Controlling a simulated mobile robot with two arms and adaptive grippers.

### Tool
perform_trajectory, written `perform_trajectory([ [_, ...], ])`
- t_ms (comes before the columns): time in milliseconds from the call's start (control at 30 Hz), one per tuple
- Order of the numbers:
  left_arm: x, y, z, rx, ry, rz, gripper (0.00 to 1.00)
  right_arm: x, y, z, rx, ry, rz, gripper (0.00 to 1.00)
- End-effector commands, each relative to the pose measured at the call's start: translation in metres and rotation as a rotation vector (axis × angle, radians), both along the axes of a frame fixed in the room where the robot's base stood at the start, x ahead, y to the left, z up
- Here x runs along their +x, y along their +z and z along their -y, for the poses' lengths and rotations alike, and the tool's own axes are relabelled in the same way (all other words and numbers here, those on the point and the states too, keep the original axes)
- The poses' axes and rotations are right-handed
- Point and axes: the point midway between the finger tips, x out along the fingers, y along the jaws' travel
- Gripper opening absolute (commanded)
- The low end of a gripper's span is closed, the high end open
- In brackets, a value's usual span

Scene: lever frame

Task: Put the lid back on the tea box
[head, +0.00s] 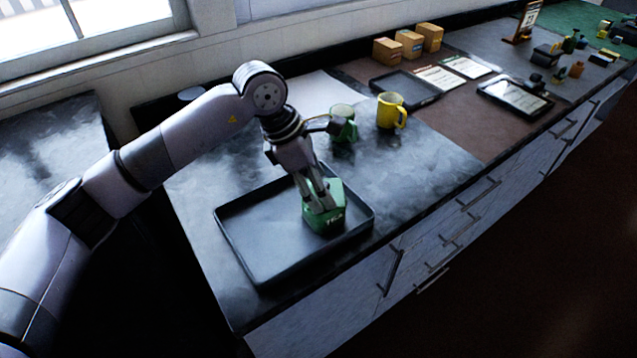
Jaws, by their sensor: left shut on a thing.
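The green tea box (326,222), with white lettering on its front, stands upright in a black tray (249,270), near the tray's right end. My left gripper (318,206) comes down from above and is shut on the green lid (335,188) at the top of the box. The lid is at or just over the box's top. The fingers cover part of it, so I cannot tell whether it is fully seated. My right gripper is not in view.
A green mug (343,122) stands close behind my left wrist, with a yellow mug (390,111) to its right. Farther back are another dark tray (405,88), several small cardboard boxes (410,44) and a tablet-like board (515,98). The counter right of the tea tray is clear.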

Motion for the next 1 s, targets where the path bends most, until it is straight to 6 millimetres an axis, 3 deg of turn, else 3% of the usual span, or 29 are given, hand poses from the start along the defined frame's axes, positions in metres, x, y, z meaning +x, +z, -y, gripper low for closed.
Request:
perform_trajectory([
  [1000,0.0004,-0.0025,-0.0002,0.0,0.0,0.001,0.36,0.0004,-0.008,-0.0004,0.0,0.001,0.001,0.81],
])
